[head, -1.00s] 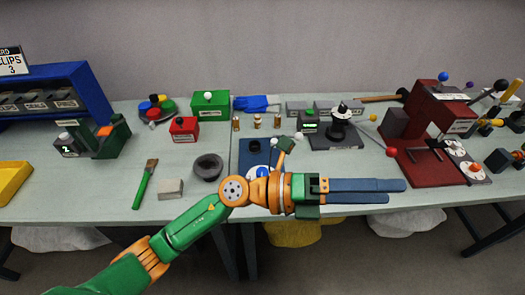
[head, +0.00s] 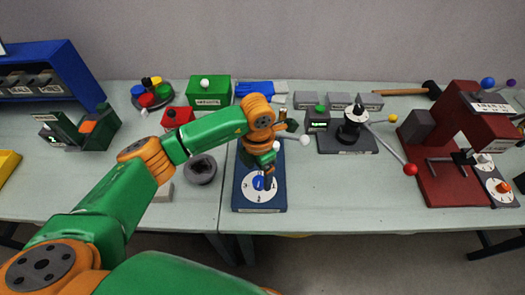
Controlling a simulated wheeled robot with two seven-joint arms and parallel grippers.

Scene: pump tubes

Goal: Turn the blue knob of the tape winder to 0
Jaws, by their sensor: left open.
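The blue knob (head: 258,182) sits on a white dial (head: 253,195) on a dark blue base (head: 244,206), near the front edge of the table. The dial marks are too small to read surely, and I cannot tell where the knob points. My left gripper (head: 267,180) points down over the dial from behind. It is open, with its dark fingers at the knob, partly covering it. I cannot tell whether they touch it. My left wrist and hand hide the back part of the blue device. My right gripper is not in view.
A black-based device with a red-tipped lever (head: 410,169) stands to the right. A red press (head: 440,180) with an orange knob is further right. A dark round bowl (head: 200,169) sits left of the dial. Green (head: 209,93) and red (head: 177,118) boxes stand behind.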

